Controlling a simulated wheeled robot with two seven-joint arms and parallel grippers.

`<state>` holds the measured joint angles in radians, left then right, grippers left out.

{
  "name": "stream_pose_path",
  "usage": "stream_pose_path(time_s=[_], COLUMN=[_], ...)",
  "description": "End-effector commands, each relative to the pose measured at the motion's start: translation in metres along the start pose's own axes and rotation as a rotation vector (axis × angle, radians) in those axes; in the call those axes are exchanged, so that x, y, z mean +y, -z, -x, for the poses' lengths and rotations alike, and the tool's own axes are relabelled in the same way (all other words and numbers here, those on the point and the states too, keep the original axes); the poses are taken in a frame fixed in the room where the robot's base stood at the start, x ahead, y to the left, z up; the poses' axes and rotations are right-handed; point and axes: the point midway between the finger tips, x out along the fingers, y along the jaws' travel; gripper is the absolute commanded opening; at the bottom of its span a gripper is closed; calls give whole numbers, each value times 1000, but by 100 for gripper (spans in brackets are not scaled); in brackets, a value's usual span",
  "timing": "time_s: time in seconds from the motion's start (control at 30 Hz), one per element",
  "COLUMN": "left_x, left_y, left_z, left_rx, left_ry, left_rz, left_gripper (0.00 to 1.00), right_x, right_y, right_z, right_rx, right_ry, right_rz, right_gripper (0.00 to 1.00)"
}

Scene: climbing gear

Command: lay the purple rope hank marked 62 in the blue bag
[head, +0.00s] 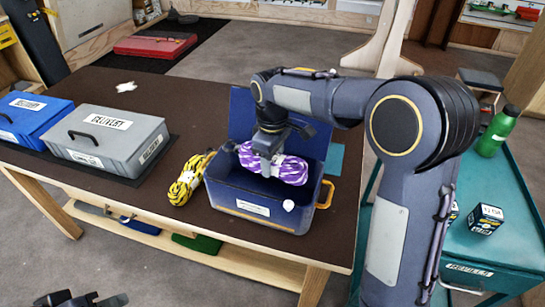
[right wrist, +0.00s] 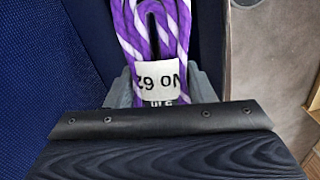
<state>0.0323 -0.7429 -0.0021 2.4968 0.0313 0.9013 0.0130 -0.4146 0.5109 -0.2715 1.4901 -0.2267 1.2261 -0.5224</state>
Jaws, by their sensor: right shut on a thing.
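The purple and white rope hank (head: 291,170) is held in my right gripper (head: 268,160), which is shut on it. In the right wrist view the hank (right wrist: 178,25) carries a white tag (right wrist: 158,78) reading No 62, seen upside down. The blue bag (head: 240,210) stands open on the brown table, its lid (head: 245,115) raised behind. The hank is over the bag's opening, in front of the lid; whether it touches the bag inside is unclear. My left gripper (head: 90,300) shows only partly at the bottom left edge, away from the bag.
A yellow and black rope hank (head: 188,180) lies just left of the bag. A grey case (head: 105,140) and a blue case (head: 28,115) sit at the table's left. A teal cart (head: 500,230) with a green bottle (head: 497,132) and dark boxes (head: 486,219) stands right.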

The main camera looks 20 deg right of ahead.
Motion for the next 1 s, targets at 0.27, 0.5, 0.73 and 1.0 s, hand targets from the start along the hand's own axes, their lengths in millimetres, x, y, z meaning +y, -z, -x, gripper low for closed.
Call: stream_pose_path(time_s=[0.27,0.5,0.73,1.0], left_x=[-8,-14,-19,-26], left_y=[-8,-15,-21,-28], left_z=[-17,-30,-42,-56], left_rx=[0,0,0,0], left_ry=[0,0,0,0], left_rz=[0,0,0,0], left_gripper=[36,36,36,36], right_x=[0,0,0,0], right_y=[0,0,0,0], right_z=[-31,-55,-78,-105], right_rx=[1,0,0,1], right_ry=[0,1,0,0], right_rz=[0,0,-1,0], right_gripper=[18,18,18,18])
